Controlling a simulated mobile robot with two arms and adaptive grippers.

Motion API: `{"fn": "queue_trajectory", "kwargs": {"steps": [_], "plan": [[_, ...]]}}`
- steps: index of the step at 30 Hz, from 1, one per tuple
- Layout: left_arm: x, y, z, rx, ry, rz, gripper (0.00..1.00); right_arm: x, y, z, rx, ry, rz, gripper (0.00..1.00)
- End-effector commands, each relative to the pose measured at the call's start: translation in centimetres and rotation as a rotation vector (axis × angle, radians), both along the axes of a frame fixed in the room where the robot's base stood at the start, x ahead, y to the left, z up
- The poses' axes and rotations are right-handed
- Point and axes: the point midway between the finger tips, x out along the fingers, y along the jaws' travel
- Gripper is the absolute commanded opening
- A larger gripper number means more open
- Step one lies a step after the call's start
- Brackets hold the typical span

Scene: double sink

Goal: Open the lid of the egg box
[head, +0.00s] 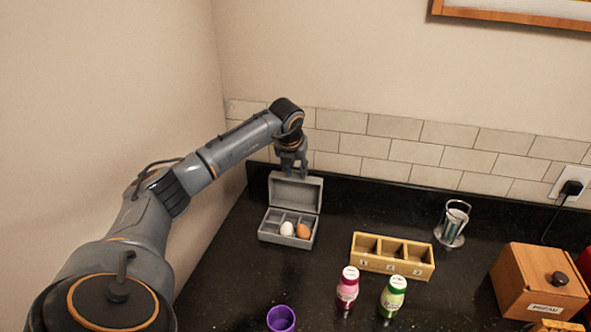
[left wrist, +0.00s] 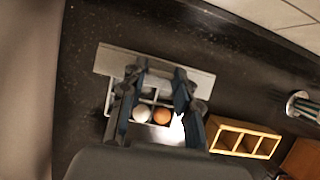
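The grey egg box (head: 264,236) stands on the black counter, and its lid (head: 296,191) is raised, tilted up at the back. A white egg (head: 287,229) and a brown egg (head: 303,231) sit in front compartments. My left gripper (head: 291,172) is just above the lid's top edge; I cannot tell whether it touches. In the left wrist view, the fingers of my left gripper (left wrist: 160,72) are apart with nothing held between them. They partly cover the box; the lid (left wrist: 112,60), white egg (left wrist: 140,114) and brown egg (left wrist: 162,116) show there. My right gripper is not in view.
A three-compartment wooden tray (head: 392,268) is right of the box. A pink bottle (head: 347,288), green bottle (head: 392,296) and purple cup (head: 281,318) stand in front. A metal holder (head: 452,224) and wooden box (head: 535,285) are further right. Walls bound the left and back.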

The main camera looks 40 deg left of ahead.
Motion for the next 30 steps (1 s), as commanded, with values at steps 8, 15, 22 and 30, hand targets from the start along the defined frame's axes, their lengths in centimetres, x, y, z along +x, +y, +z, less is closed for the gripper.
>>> {"fn": "queue_trajectory", "kwargs": {"steps": [8, 15, 22, 30], "plan": [[0.0, 0.0, -0.2, 0.0, 0.002, -0.001, 0.53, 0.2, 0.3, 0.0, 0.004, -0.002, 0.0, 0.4], [-0.1, -0.1, 0.6, 0.002, -0.002, -0.002, 0.53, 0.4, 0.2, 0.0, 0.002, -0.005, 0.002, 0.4], [-1.5, -0.8, 4.6, 0.003, -0.004, -0.002, 0.53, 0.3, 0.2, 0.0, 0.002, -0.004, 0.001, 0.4], [-3.3, -1.8, 9.4, 0.002, -0.002, -0.001, 0.53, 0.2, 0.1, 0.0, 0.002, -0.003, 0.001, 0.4]]}}
